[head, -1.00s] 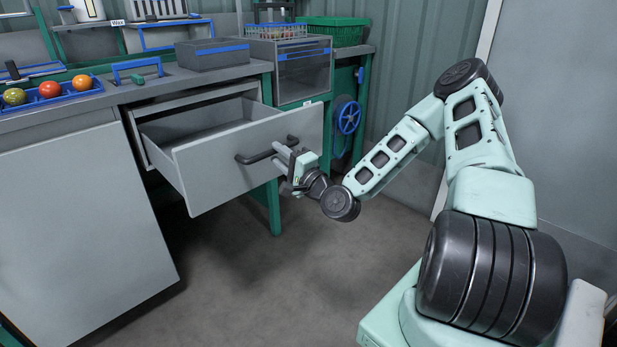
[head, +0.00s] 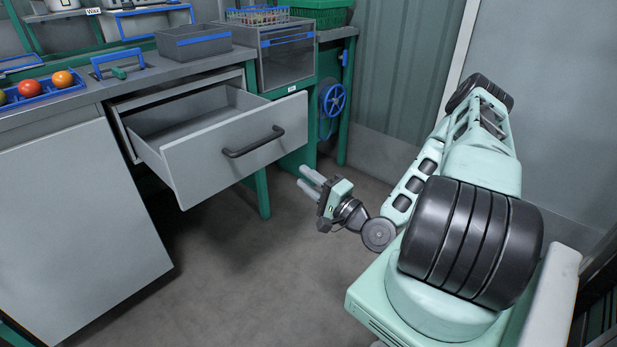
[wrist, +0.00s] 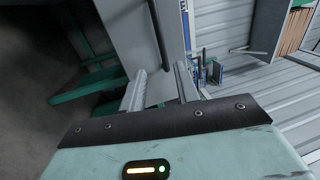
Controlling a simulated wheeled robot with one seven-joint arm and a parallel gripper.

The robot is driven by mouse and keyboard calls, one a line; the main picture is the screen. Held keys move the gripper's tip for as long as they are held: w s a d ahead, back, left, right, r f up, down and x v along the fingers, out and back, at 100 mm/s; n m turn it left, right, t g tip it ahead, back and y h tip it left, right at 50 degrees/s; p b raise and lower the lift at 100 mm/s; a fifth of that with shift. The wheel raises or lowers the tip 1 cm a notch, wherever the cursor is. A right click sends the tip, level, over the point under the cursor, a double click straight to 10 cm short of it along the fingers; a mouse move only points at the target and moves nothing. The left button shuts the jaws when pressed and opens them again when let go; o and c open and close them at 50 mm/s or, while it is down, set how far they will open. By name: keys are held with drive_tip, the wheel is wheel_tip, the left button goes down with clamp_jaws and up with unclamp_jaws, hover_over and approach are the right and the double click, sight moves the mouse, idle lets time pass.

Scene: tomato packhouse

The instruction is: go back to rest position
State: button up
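My gripper (head: 304,179) is in the lower middle of the head view, in free air in front of the drawer and apart from its handle. Its two fingers are parallel with a gap between them and nothing held. The wrist view also shows the gripper's spread fingers (wrist: 160,72), with a grey panel behind them. The grey drawer (head: 232,155) is pulled out of the bench, and the visible part of its inside is empty. Its dark bar handle (head: 253,143) is free.
A blue handwheel (head: 333,100) is right of the drawer. The grey floor (head: 240,275) around my gripper is clear.

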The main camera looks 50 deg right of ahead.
idle(0.5)
drive_tip(key=w+a+f+n+g+y, duration=0.1)
drive_tip(key=a+f+n+g+y, duration=0.1)
drive_tip(key=a+n+g, duration=0.6)
drive_tip(key=w+a+f+n+g+y, duration=0.1)
drive_tip(key=a+f+n+g+y, duration=0.2)
drive_tip(key=a+n+g, duration=0.45)
drive_tip(key=s+a+r+n+g+h, duration=0.25)
drive_tip(key=s+a+r+n, duration=0.25)
drive_tip(key=s+a+r, duration=0.4)
drive_tip(key=s+a+r+n+g+h, duration=0.25)
drive_tip(key=s+a+r+n, duration=0.35)
drive_tip(key=s, duration=0.5)
wheel_tip(320, 180, up, 24)
drive_tip(key=m+p, duration=0.1)
drive_tip(key=p, duration=2.1)
drive_tip(key=shift+d+f, duration=0.2)
drive_tip(key=shift+d, duration=0.25)
